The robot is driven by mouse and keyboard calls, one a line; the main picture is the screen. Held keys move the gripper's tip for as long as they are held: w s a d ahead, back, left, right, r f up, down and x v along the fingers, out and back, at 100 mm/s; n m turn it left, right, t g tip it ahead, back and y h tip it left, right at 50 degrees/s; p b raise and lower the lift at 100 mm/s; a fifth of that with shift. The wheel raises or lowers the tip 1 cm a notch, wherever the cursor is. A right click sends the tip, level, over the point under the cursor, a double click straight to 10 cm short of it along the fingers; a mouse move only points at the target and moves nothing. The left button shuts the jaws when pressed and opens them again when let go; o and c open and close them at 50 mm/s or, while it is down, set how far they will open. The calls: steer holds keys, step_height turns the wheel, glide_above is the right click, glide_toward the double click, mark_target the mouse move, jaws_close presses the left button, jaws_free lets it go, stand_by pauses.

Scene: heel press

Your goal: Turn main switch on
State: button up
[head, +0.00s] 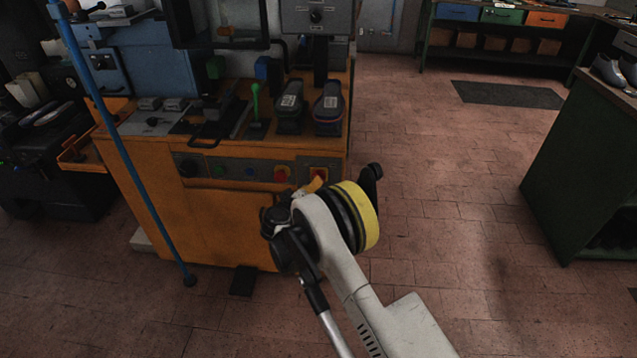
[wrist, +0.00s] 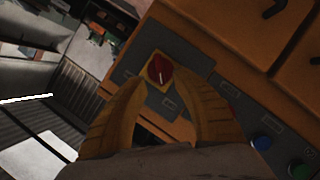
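The main switch (wrist: 160,69) is a red rotary knob with a white mark on a yellow plate, set in a grey panel on the orange machine. It also shows in the head view (head: 319,173), at the right end of the front control strip, close to my gripper. My gripper (wrist: 171,84) has two yellow fingers spread apart in the wrist view, with the knob between and just beyond their tips. It appears empty and not touching the knob. In the head view my gripper (head: 314,185) is mostly hidden by my arm.
A red button (head: 282,173) sits left of the switch, with a blue button (wrist: 261,142) and a green button (wrist: 300,168) farther along the strip. A blue pole (head: 125,150) leans before the orange machine (head: 215,228). Open tiled floor lies right, before a green bench (head: 575,170).

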steer(key=b+x, duration=0.2)
steer(key=x, duration=0.4)
steer(key=shift+w+d, duration=0.1)
steer(key=shift+w, duration=0.15)
jaws_close()
